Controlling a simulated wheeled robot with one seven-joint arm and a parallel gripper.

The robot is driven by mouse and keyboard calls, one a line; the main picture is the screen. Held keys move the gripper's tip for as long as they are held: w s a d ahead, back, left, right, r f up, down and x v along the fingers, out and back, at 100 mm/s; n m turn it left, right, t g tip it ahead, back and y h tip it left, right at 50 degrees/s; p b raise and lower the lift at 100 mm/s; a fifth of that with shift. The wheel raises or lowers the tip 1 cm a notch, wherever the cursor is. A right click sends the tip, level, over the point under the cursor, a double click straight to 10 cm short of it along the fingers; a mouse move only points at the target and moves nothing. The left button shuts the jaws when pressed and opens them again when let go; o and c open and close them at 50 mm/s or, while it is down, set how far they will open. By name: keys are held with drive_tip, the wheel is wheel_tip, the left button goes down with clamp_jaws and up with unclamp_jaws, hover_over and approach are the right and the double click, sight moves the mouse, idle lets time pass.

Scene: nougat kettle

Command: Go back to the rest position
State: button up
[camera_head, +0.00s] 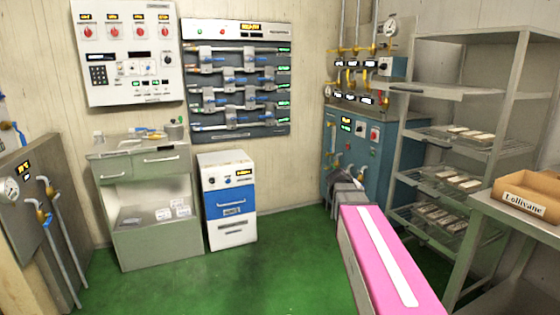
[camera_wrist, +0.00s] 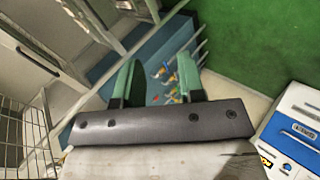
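My gripper shows in the wrist view (camera_wrist: 157,78), with two green fingers apart on a dark grey bar. Nothing is held between them. Beyond the gap are a blue surface and several small pipes with coloured fittings. In the head view my pink arm with a white stripe reaches forward from the lower right. Its dark grey wrist end is in front of the blue machine (camera_head: 391,143); the fingers cannot be made out there.
A metal rack (camera_head: 455,93) with trays of bars and a table with a Lollivane box (camera_head: 530,196) stand right. A blue-white cabinet (camera_head: 231,228) and a grey drawer unit (camera_head: 158,238) stand along the back wall. A gauge panel (camera_head: 30,200) is left. Green floor (camera_head: 275,262) is clear between.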

drive_tip(key=s+a+f+m+g+y, duration=0.1)
drive_tip(key=s+a+f+y, duration=0.3)
drive_tip(key=s+f, duration=0.5)
drive_tip(key=s+a+f+m+g+y, duration=0.2)
drive_tip(key=s+a+f+g+y, duration=0.1)
drive_tip(key=s+a+f, duration=0.6)
wheel_tip(320, 180, down, 3)
drive_tip(key=shift+s+r+g+y, duration=0.1)
drive_tip(key=shift+s+g+y, duration=0.25)
drive_tip(key=shift+y, duration=0.25)
drive_tip(key=shift+d, duration=0.1)
